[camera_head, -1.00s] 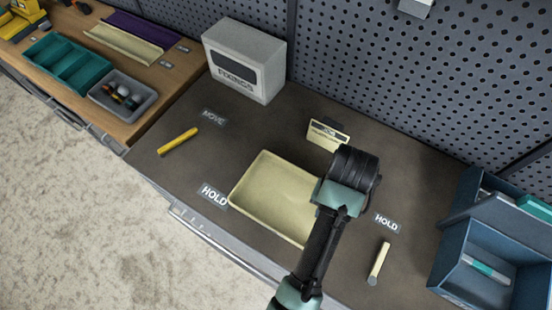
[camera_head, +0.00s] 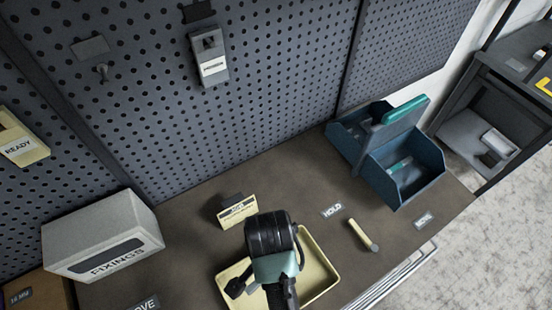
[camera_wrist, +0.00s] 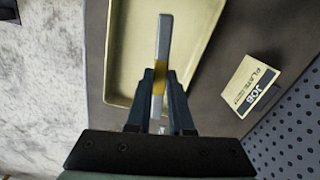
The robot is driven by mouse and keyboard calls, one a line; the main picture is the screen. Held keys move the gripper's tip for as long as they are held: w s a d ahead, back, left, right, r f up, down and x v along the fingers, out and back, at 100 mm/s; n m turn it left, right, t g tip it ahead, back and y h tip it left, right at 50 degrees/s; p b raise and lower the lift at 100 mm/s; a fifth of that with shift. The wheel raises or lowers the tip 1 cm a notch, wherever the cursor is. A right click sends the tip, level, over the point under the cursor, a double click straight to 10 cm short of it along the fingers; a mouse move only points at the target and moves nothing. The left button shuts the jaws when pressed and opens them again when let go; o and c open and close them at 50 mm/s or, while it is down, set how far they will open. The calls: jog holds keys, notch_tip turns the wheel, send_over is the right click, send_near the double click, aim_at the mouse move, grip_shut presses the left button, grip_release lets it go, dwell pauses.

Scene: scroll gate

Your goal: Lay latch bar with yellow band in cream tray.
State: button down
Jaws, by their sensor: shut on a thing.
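The latch bar with the yellow band (camera_wrist: 161,40) is pale grey, and the band shows between my fingers in the wrist view. My gripper (camera_wrist: 160,78) is shut on it at the band. The bar's far end points over the cream tray (camera_wrist: 133,45); I cannot tell how high it is above the tray floor. In the head view the cream tray (camera_head: 325,262) is on the dark bench, partly hidden by my arm. The bar and my fingertips are hidden there. No other thing shows inside the visible part of the tray.
A job plate card (camera_head: 238,211) stands behind the tray. A cream bar (camera_head: 363,235) lies to the right, near a HOLD label (camera_head: 332,210). Blue bins (camera_head: 405,170) stand at the right, a FIXINGS box (camera_head: 103,236) at the left. A pegboard (camera_head: 270,100) rises behind.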

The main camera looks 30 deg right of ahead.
jog(key=f, duration=0.3)
jog(key=f+m+p, duration=0.1)
jog(key=f, duration=0.2)
jog(key=s+d+f+m, duration=0.1)
jog(key=f, duration=0.2)
jog(key=shift+f, duration=0.25)
jog(key=shift+f, duration=0.1)
jog(key=c, duration=0.8)
grip_release()
